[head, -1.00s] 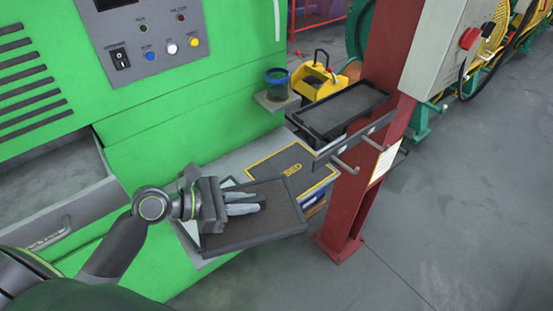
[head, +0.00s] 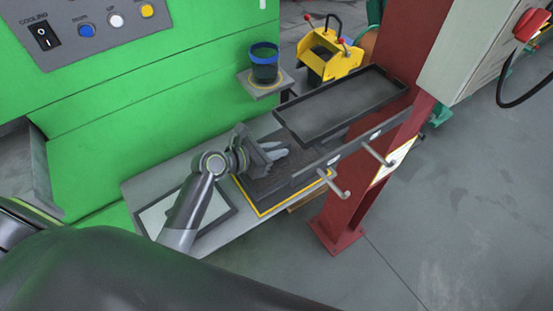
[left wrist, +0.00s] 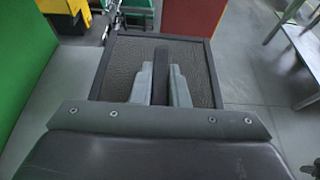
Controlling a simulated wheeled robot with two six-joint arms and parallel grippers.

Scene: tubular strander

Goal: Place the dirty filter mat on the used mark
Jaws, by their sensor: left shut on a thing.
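The dirty filter mat (head: 261,187) is a dark, textured panel in a dark frame. My left gripper (head: 282,152) is shut on it, and in the left wrist view the fingers (left wrist: 160,88) are on either side of a dark bar across the mat (left wrist: 200,65). The mat is over the used mark (head: 263,214), a yellow-outlined rectangle on the grey bench. I cannot tell whether the mat touches the bench. My right gripper is not in view.
A dark tray (head: 340,103) on a shelf overhangs the mark's far side, with hooks (head: 330,186) on its rail. A red post (head: 340,226) stands at right. A pale, dark-bordered panel (head: 158,213) lies left on the bench (head: 150,185). A blue-rimmed cup (head: 264,68) sits behind.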

